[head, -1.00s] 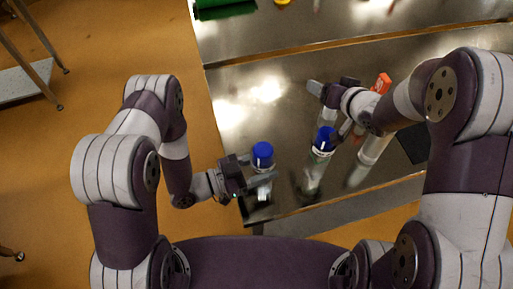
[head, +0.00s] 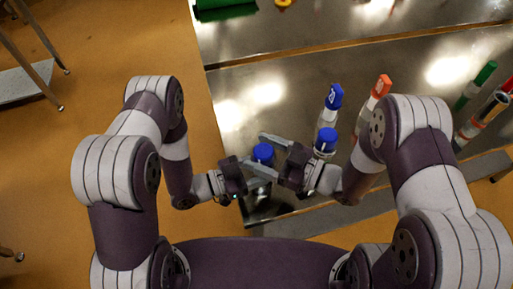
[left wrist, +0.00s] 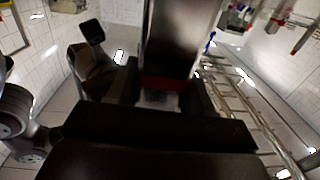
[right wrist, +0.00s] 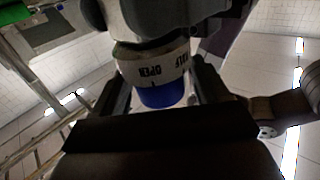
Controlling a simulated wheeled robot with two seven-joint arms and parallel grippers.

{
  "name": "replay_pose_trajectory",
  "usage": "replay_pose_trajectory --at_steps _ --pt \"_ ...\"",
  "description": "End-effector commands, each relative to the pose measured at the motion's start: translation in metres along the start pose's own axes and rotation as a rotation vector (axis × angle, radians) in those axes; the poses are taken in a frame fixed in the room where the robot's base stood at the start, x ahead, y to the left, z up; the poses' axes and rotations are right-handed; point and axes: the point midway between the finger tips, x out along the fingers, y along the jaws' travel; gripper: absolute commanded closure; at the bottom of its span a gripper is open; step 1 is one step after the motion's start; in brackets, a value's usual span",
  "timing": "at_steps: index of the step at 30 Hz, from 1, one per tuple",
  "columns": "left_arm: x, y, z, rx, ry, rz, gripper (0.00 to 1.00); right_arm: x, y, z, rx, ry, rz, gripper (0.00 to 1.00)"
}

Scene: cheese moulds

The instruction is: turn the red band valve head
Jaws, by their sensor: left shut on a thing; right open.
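The valve in my left gripper has a metallic body and a red band (left wrist: 165,83), seen in the left wrist view. My left gripper (left wrist: 165,98) is shut on this body.
A second blue-headed valve (head: 326,142) stands just right of my right gripper, partly hidden by it. Behind are another blue-headed valve (head: 334,96) and an orange-headed one (head: 380,86). A green-headed item (head: 486,73) is far right.

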Motion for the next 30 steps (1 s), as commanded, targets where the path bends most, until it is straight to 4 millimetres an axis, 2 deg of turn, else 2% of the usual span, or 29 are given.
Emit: replay_pose_trajectory --at_steps 4,12,13,17,18,22,30 --pt "0.0 0.0 0.0 0.0 0.0 0.0 0.96 0.015 0.0 0.0 -0.001 -0.001 -0.001 0.26" --pt "0.0 0.0 0.0 0.0 0.0 0.0 0.96 0.018 0.001 0.0 0.0 0.0 0.001 0.26" --pt "0.0 0.0 0.0 0.0 0.0 0.0 0.96 0.018 0.001 0.0 0.0 0.0 0.001 0.32" --pt "0.0 0.0 0.0 0.0 0.0 0.0 0.96 0.018 0.001 0.0 0.0 0.0 0.001 0.75" --pt "0.0 0.0 0.0 0.0 0.0 0.0 0.96 0.018 0.001 0.0 0.0 0.0 0.001 0.78" --pt "0.0 0.0 0.0 0.0 0.0 0.0 0.96 0.018 0.001 0.0 0.0 0.001 -0.021 0.78" --pt "0.0 0.0 0.0 0.0 0.0 0.001 0.96 0.018 -0.003 -0.001 -0.002 0.001 -0.25 0.78"
